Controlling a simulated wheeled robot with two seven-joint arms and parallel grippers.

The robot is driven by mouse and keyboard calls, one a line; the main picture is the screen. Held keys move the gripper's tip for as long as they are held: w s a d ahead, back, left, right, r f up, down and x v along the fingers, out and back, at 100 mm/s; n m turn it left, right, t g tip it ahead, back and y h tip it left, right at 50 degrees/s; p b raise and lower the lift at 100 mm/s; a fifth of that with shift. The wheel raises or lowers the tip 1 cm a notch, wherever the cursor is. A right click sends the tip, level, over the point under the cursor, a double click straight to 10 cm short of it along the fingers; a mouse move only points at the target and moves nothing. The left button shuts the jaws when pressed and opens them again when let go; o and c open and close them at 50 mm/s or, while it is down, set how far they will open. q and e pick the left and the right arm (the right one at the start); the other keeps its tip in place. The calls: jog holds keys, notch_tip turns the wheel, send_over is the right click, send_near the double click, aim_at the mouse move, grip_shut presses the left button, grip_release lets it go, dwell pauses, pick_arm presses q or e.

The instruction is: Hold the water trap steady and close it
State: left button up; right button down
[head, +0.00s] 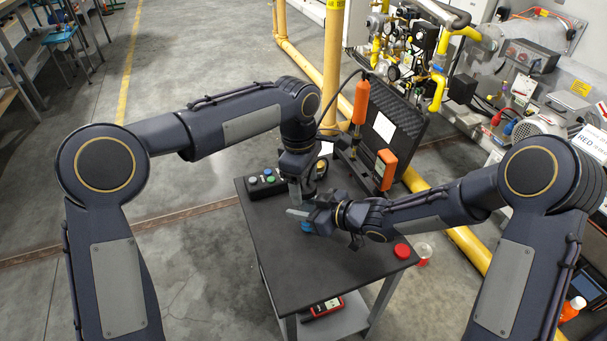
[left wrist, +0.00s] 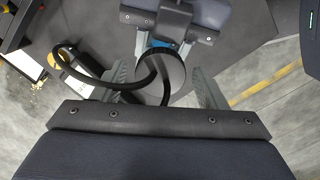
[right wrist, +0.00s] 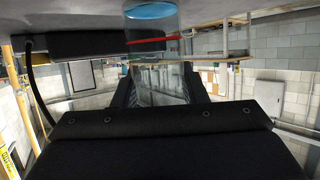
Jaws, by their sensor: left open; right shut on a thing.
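The water trap is a clear cylinder with a blue base; its clear wall (right wrist: 155,82) and a red line around it show in the right wrist view. It stands on the dark table (head: 345,268). In the head view only its blue part (head: 306,226) shows below my grippers. My right gripper (head: 300,213) is shut on the trap from the side, its fingers on either side of the wall. My left gripper (head: 297,190) points down above the trap. In the left wrist view its open fingers (left wrist: 166,82) stand apart on either side of the round top (left wrist: 163,76).
A black hose (left wrist: 75,75) loops near the trap top. A red cap (head: 402,251) lies near the right edge. The table's front is clear.

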pick_arm(q)
jog(key=c, duration=1)
jog(key=m, duration=0.5)
jog(key=shift+m, duration=0.4)
jog(key=m, duration=0.4)
jog(key=o, duration=1.1)
jog(key=shift+a+r, duration=0.15)
jog(key=shift+r, duration=2.1)
